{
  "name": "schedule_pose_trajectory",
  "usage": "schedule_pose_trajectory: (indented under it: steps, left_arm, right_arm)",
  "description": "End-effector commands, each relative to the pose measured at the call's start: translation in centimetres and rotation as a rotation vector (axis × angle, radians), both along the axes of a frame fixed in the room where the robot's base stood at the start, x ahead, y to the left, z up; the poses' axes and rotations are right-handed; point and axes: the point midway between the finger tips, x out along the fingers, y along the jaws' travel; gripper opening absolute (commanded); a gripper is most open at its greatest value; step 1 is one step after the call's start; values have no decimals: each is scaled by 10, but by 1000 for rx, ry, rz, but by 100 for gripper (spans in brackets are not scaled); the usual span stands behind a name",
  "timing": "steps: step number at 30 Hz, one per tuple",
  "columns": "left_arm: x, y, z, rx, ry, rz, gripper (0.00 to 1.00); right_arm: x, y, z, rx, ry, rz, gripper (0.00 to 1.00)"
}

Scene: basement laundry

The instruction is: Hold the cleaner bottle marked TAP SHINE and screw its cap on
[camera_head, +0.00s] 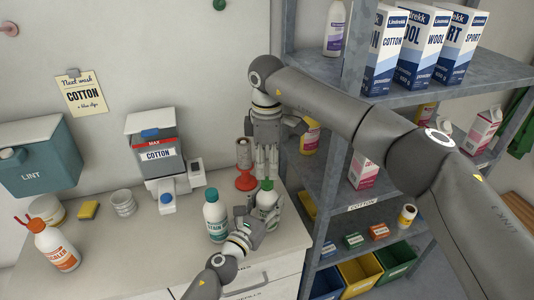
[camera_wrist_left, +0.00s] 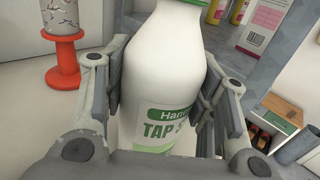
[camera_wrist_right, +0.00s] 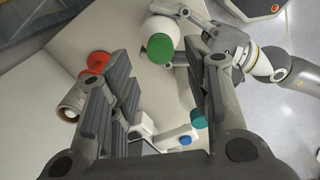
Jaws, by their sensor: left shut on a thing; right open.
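The TAP SHINE bottle (camera_wrist_left: 160,75) is white with a green and white label. It stands upright on the counter, also seen in the head view (camera_head: 266,200). My left gripper (camera_wrist_left: 165,88) is shut on its body from both sides. A green cap (camera_wrist_right: 160,47) sits on top of the bottle; I cannot tell how tightly. Only the cap's lower edge shows in the left wrist view. My right gripper (camera_head: 267,168) points down just above the cap, open and empty. In the right wrist view the cap lies between and beyond its fingers.
A white bottle with a teal cap (camera_head: 215,216) stands close left of the held bottle. A red stand (camera_head: 245,180) holding a patterned can is just behind. A white dispenser (camera_head: 165,170) is farther left. Metal shelves (camera_head: 325,175) rise close on the right.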

Motion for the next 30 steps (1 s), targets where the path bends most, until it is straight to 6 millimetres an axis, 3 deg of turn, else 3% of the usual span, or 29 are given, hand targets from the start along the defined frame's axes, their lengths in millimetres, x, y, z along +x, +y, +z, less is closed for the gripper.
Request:
schedule_pose_trajectory:
  steps: [30]
  left_arm:
    - [0,0,0,0,0,0,0]
  right_arm:
    - [0,1,17,1,5,1846,45]
